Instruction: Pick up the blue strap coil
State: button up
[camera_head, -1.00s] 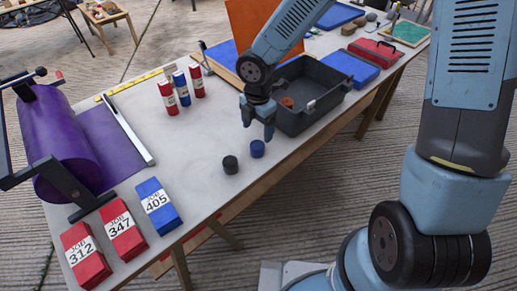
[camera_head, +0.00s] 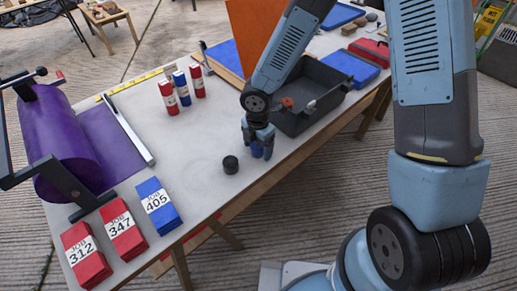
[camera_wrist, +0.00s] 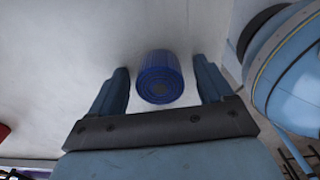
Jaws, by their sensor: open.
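The blue strap coil (camera_head: 257,151) stands on the pale tabletop near its front edge, partly hidden by my gripper (camera_head: 258,149) in the head view. In the wrist view the blue strap coil (camera_wrist: 160,77) is a ribbed blue cylinder. My gripper (camera_wrist: 161,88) is open there, one finger on each side of the coil, with a visible gap to both. The coil sits near the level of the fingertips, slightly nearer the middle of the opening. A black coil (camera_head: 231,164) stands on the table just left of it.
A dark grey open crate (camera_head: 317,120) stands right behind my gripper. Boxes labelled JOB (camera_head: 126,236) and a purple roll (camera_head: 57,140) lie to the left.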

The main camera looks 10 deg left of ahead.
jog(key=c, duration=1.2)
jog(key=shift+o, duration=0.2)
